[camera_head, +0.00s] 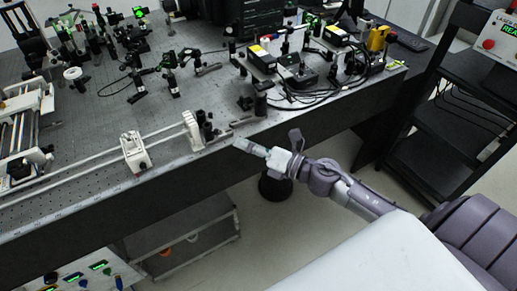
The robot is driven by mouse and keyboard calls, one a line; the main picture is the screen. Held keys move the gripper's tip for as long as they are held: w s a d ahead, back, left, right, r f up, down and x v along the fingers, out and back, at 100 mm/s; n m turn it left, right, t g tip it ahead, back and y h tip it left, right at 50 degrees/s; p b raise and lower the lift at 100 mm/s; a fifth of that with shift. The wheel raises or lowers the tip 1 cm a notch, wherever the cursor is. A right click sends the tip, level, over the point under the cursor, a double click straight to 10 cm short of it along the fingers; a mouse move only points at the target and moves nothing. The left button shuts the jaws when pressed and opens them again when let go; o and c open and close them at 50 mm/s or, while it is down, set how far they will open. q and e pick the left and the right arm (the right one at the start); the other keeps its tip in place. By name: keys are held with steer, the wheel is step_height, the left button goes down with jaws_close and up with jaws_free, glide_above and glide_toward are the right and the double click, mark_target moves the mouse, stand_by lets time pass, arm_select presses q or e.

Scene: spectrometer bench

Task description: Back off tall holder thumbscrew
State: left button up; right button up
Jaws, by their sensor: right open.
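My right gripper (241,143) is in the head view at the front edge of the optical bench (100,185). It reaches left from my arm and is open, with nothing visible between its fingers. A short dark post holder (260,104) stands on the bench just above and right of the fingertips. Another group of small dark holders (208,131) stands to their left. The gripper appears apart from both. I cannot tell which is the tall holder, and its thumbscrew is too small to make out. My left gripper is not in view.
A rail with a white carriage (136,152) and a white upright mount (193,130) runs along the bench's front. Cabled instruments (300,73) crowd the bench behind the gripper. A black rack (450,130) stands at right. Floor between bench and rack is mostly open.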

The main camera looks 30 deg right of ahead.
steer(key=shift+v, duration=1.9)
steer(key=d+f+m+h, duration=0.3)
steer(key=f+m, duration=0.2)
steer(key=f, duration=0.4)
steer(key=d+f+m+h, duration=0.35)
steer(key=f+m, duration=0.25)
steer(key=f, duration=0.2)
steer(key=s+d+f+m+g+h, duration=0.15)
steer(key=s+f+m, duration=0.25)
steer(key=f, duration=0.5)
steer(key=s+d+f+m+g+h, duration=0.1)
steer(key=s+f+m+g, duration=0.25)
steer(key=f, duration=0.55)
steer(key=s+a+f+m+g+h, duration=0.1)
steer(key=s+f+m+g, duration=0.15)
steer(key=s+f, duration=0.4)
steer(key=s+a+f+m+g, duration=0.2)
steer(key=s+f+m, duration=0.2)
steer(key=s+f, duration=0.3)
steer(key=s+a+f+m+g, duration=0.2)
steer(key=s+a+f, duration=0.1)
steer(key=s, duration=0.6)
steer(key=s+a+f+m+g, duration=0.2)
steer(key=s+a+f+m, duration=0.1)
steer(key=s, duration=0.6)
steer(key=shift+s+a+f+g, duration=0.2)
steer(key=shift+s+a+g, duration=0.1)
steer(key=shift+a+g, duration=0.1)
